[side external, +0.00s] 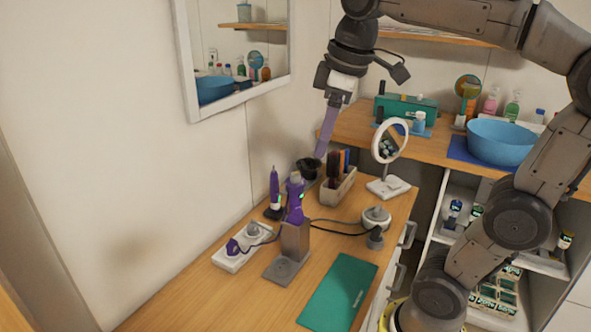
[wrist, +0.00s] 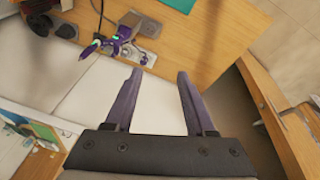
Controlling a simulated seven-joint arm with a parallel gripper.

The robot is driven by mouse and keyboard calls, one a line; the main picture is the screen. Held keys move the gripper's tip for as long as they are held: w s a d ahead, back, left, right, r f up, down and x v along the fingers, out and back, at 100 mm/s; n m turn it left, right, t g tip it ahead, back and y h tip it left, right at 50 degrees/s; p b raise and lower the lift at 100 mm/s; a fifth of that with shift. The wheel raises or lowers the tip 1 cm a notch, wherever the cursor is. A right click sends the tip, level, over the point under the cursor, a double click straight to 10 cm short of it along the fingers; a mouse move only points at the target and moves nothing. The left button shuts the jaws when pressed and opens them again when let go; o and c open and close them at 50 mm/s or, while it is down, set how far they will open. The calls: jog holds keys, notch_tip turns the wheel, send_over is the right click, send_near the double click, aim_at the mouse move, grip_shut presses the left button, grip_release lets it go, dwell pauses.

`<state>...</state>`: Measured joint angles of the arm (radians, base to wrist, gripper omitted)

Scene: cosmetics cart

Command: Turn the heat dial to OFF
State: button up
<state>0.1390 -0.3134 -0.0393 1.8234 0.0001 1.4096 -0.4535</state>
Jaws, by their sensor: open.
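A purple styling tool (side external: 295,197) with a small green light stands upright in a grey stand (side external: 289,262) on the wooden cart top. It also shows small at the top of the wrist view (wrist: 122,38). I cannot make out a heat dial or its setting on it. A round white-and-grey device (side external: 376,217) with a cable sits to its right; I cannot tell if it carries a dial. My gripper (side external: 320,153) points down above and behind the styling tool, apart from it. In the wrist view the jaws (wrist: 159,76) are open and empty.
A white power strip (side external: 243,247) with a purple plug lies left of the stand. A slim purple device (side external: 275,192), a brush holder (side external: 338,186) and a round mirror (side external: 389,142) stand behind. A green mat (side external: 339,292) lies in front. A wall (side external: 110,150) rises at left.

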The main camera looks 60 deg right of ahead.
jog(key=w+d+r+g, duration=0.2)
jog(key=w+d, duration=0.4)
jog(key=w, duration=0.2)
jog(key=m+g, duration=0.1)
jog(key=m, duration=0.1)
send_over(296, 174)
notch_tip(296, 174, down, 6)
notch_tip(296, 174, down, 13)
grip_shut()
